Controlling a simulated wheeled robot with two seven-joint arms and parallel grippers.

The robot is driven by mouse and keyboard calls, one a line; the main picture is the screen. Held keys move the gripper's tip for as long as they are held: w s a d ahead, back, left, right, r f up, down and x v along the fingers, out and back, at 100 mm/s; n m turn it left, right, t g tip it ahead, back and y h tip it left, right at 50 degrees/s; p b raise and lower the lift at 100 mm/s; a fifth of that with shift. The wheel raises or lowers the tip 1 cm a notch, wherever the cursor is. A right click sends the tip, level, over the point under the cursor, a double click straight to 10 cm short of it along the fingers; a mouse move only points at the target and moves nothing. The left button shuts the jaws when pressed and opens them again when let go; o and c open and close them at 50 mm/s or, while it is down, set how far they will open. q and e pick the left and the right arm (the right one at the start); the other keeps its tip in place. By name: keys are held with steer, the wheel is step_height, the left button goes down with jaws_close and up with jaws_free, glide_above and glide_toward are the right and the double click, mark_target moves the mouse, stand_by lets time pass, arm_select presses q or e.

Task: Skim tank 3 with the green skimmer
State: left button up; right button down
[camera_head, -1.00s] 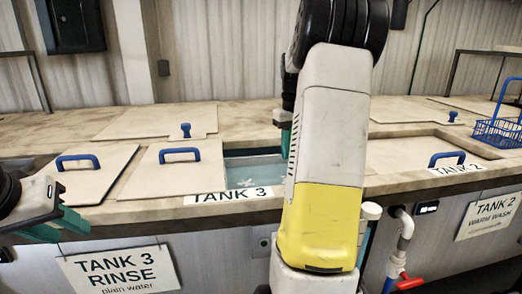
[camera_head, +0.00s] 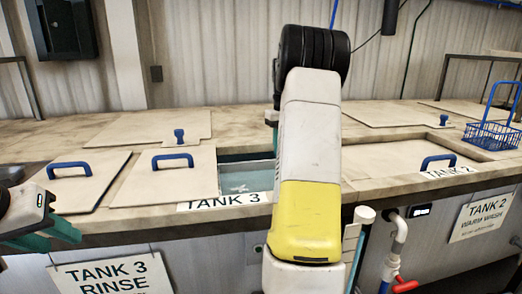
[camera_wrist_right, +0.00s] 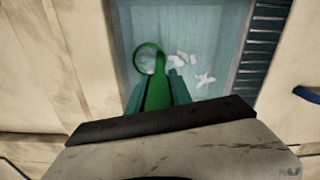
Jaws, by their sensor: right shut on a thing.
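Tank 3 (camera_head: 235,176) is partly open in the head view, with pale blue water between a wooden lid (camera_head: 172,192) and my right arm. In the right wrist view the green skimmer (camera_wrist_right: 157,92) reaches down over the water (camera_wrist_right: 222,50), its round hoop (camera_wrist_right: 138,64) just left of several white scraps (camera_wrist_right: 187,61). I cannot tell whether the hoop touches the water. My right gripper (camera_wrist_right: 157,88) is shut on the skimmer's handle; in the head view my forearm hides most of it. My left gripper (camera_head: 48,234) is open and empty at the left, before the counter front.
Lids with blue handles lie on the counter. A white pipe with a red valve handle (camera_head: 404,286) stands at the counter front. A dark ribbed strip (camera_wrist_right: 263,40) lines one tank side.

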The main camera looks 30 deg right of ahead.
steer(key=shift+w+d, duration=0.8)
steer(key=shift+w, duration=2.3)
steer(key=shift+w+a, duration=1.15)
steer(key=shift+a, duration=3.25)
steer(key=shift+w+a, duration=1.1)
steer(key=shift+a, duration=3.25)
steer(key=shift+s+d, duration=0.65)
steer(key=shift+s, duration=2.65)
steer(key=shift+s+d, duration=1.55)
steer(key=shift+d, duration=4.3)
steer(key=s+a, duration=0.2)
steer(key=a, duration=1.4)
steer(key=shift+s+a, duration=0.15)
steer(key=shift+s, duration=0.1)
